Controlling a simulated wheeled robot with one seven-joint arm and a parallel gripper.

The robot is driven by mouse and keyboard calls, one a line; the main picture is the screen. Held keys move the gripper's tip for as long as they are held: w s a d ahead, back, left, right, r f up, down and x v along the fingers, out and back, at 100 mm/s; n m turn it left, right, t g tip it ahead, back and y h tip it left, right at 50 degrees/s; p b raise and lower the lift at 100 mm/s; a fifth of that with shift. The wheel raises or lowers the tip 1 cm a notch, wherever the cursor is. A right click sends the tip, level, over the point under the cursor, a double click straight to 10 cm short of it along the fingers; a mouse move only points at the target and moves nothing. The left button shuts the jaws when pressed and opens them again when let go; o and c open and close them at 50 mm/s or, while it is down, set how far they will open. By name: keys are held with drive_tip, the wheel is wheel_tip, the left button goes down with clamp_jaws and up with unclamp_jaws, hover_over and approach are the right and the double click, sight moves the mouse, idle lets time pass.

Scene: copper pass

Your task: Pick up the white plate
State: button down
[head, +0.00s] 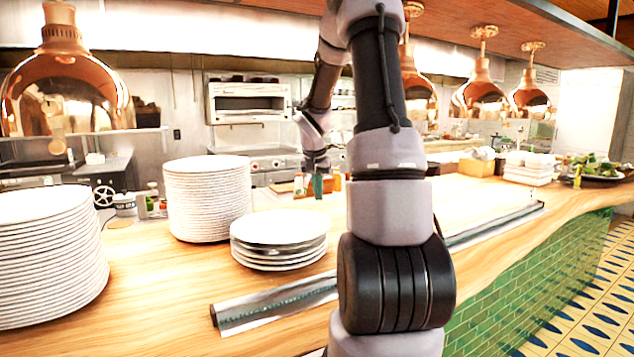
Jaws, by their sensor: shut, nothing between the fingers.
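White plates stand in stacks on the wooden counter. A short stack of white plates (279,239) sits in the middle, its top plate facing up. A tall stack of white plates (208,203) stands behind it to the left, and another tall stack (45,262) is at the left edge, partly cut off. My gripper (318,178) hangs at the end of my arm, above and beyond the short stack, apart from it. It is small in view, shut and empty.
A dark-ended metallic strip (275,303) lies along the counter (150,290), passing behind my arm. Copper heat lamps (65,85) hang above. Small bottles (152,199) stand at the back left. White dishes (529,167) and a plate of greens (597,172) are far right.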

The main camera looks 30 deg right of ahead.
sight(314, 212)
drive_tip(key=shift+s+a+f, duration=0.4)
drive_tip(key=shift+f, duration=0.2)
drive_tip(key=shift+s+a+f, duration=0.4)
drive_tip(key=shift+f, duration=0.2)
drive_tip(key=shift+s+a, duration=0.3)
drive_tip(key=shift+s, duration=0.05)
drive_tip(key=shift+s+a, duration=0.95)
drive_tip(key=shift+s, duration=0.05)
drive_tip(key=shift+r, duration=0.1)
